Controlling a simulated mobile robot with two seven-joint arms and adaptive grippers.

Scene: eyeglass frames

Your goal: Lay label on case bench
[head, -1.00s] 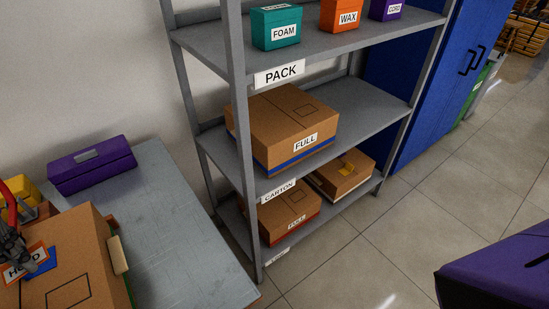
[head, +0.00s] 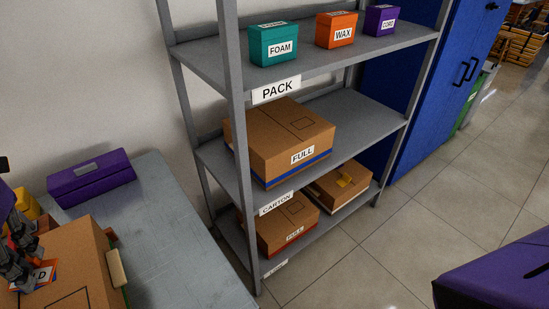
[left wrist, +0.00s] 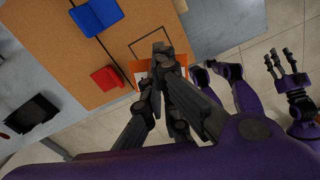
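The label (head: 44,273) is a small white card with an orange border and dark lettering, mostly hidden behind my left gripper (head: 25,270) in the head view. In the left wrist view the label (left wrist: 137,70) shows orange at the fingertips of my left gripper (left wrist: 165,62), which look closed together on it. The label is over a brown carton (head: 85,265) on the grey-blue bench (head: 165,210); I cannot tell whether it touches the carton. My right gripper (left wrist: 283,68) shows at the right of the left wrist view, its dark fingers spread and empty, over the floor.
A purple box (head: 92,178) stands at the back of the bench. A blue pad (left wrist: 96,14) and a red piece (left wrist: 107,77) lie on the carton. A grey shelf rack (head: 205,150) with cartons stands to the right. The bench's right part is clear.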

